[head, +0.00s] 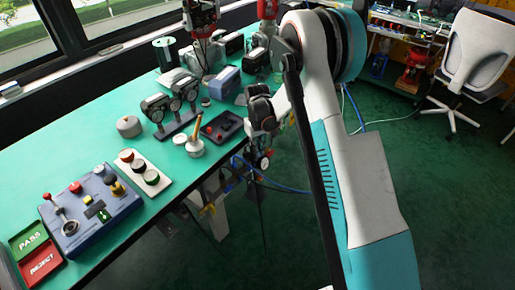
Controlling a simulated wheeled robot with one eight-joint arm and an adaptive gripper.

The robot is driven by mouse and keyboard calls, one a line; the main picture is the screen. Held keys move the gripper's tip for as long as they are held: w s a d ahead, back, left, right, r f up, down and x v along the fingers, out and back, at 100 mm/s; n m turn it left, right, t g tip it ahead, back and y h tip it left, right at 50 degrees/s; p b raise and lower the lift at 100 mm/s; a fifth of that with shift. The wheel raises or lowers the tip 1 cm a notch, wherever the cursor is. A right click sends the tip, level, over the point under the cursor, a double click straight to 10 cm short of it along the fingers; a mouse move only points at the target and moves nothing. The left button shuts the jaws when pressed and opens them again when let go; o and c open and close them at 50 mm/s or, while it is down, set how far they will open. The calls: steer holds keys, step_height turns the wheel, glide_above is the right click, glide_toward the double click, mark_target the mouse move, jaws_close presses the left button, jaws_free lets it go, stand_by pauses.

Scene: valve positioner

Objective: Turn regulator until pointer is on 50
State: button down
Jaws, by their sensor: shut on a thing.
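My arm reaches forward from the bottom right in the head view, and its dark wrist hangs by the table's front edge. My gripper (264,141) is small, dark and low beneath the wrist. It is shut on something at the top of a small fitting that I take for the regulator. A small round gauge (264,163) sits just below it, beside the table's front edge. The gauge's pointer and numbers are too small to read. The gripped part is mostly hidden by the fingers and wrist.
The green table (95,150) holds a blue button box (90,212), PASS and REJECT trays, a stand with gauges (172,108) and a dark tray (221,128). A blue hose (285,188) runs below the edge. A white chair (480,55) stands at right; the floor between is clear.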

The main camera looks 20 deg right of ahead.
steer(key=shift+m, duration=0.6)
steer(key=c, duration=1.7)
jaws_free()
step_height(320, 180, up, 12)
steer(key=shift+r, duration=0.1)
